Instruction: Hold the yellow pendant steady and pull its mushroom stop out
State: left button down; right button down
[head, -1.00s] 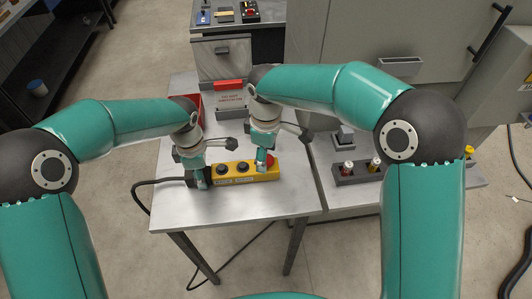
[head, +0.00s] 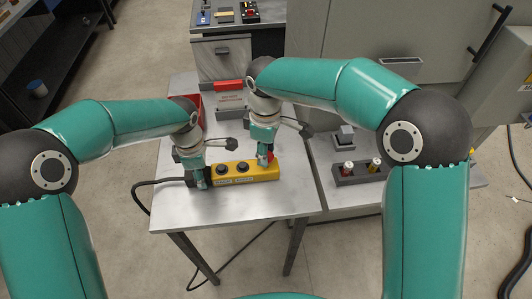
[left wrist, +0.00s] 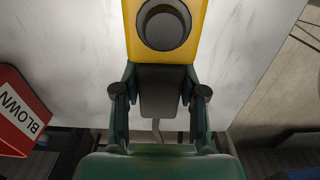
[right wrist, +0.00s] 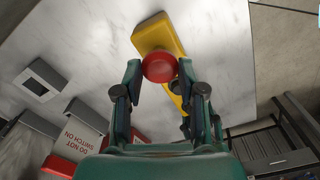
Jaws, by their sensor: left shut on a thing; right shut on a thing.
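The yellow pendant (head: 262,175) lies on the grey table with two black buttons on its top. Its dark left end (left wrist: 160,85) sits between the fingers of my left gripper (head: 201,182), which is shut on it. The red mushroom stop (right wrist: 159,67) is at the pendant's right end. My right gripper (right wrist: 159,78) is shut on it from above, and its fingers partly hide the stop (head: 271,157) in the head view. I cannot tell how far the stop stands out from the body.
A black cable (head: 150,183) runs off the table's left edge. Behind the pendant are a red container and a grey sign block (head: 231,101). The table's front is clear.

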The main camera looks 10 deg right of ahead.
pick_arm(q)
jog(key=shift+s+f, duration=0.1)
jog(key=shift+f, duration=0.05)
pick_arm(e)
jog(key=c, duration=0.7)
grip_release()
jog(key=shift+r, duration=0.1)
jog(key=shift+o, duration=0.2)
notch_tip(320, 180, up, 12)
pick_arm(q)
jog(key=c, duration=0.6)
grip_release()
